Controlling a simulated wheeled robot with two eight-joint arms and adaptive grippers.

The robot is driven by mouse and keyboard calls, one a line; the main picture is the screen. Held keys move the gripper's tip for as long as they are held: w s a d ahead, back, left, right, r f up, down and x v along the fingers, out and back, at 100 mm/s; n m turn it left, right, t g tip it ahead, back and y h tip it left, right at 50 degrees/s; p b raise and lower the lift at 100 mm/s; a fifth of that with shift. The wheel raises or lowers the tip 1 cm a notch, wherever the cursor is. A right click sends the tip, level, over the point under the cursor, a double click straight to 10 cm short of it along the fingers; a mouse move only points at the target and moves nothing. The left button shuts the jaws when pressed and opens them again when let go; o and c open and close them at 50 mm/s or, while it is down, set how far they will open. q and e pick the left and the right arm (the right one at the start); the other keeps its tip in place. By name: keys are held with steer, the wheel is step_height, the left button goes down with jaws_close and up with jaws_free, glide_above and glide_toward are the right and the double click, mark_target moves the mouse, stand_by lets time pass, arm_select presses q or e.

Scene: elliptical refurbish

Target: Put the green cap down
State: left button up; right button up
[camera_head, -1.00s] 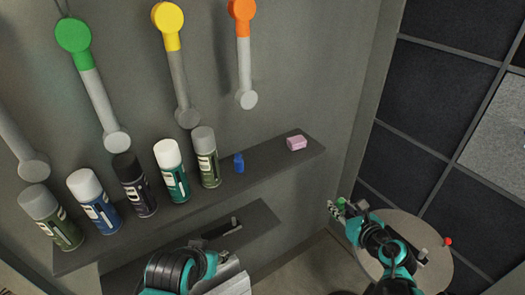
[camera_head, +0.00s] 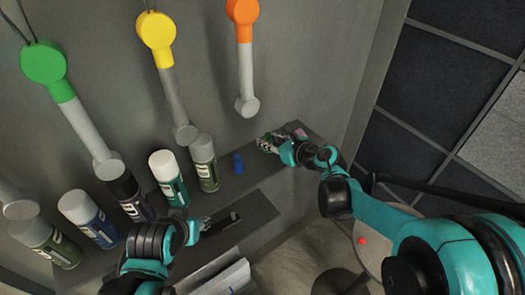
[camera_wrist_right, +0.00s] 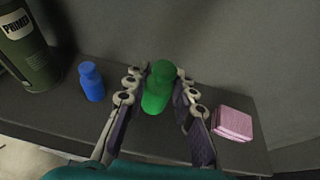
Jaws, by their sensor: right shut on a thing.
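The green cap (camera_wrist_right: 158,88) is held between the fingers of my right gripper (camera_wrist_right: 157,88) in the right wrist view. It is over the upper shelf (camera_wrist_right: 60,122), between a blue cap (camera_wrist_right: 92,81) on its left and a pink block (camera_wrist_right: 233,123) on its right. I cannot tell whether its base touches the shelf. In the head view my right gripper (camera_head: 270,144) is at the shelf's right end and mostly hides the green cap. My left gripper (camera_head: 204,223) is over the lower shelf; its fingers are too small to read.
Several spray cans, including a white-capped green one (camera_head: 168,178), stand along the upper shelf (camera_head: 226,187) to the left. Green, yellow and orange-headed tools (camera_head: 243,55) hang on the wall above. A round table (camera_head: 372,232) with a red object (camera_head: 362,240) stands at lower right.

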steer(key=x, duration=0.3)
steer(key=shift+d+f, duration=0.15)
steer(key=shift+f, duration=0.1)
step_height(320, 180, down, 3)
steer(key=shift+f+b, duration=0.15)
steer(key=shift+b, duration=0.65)
steer(key=shift+w+f, duration=0.1)
steer(key=shift+f, duration=0.25)
steer(key=shift+f, duration=0.1)
steer(key=o, duration=0.7)
steer(key=shift+o, duration=0.2)
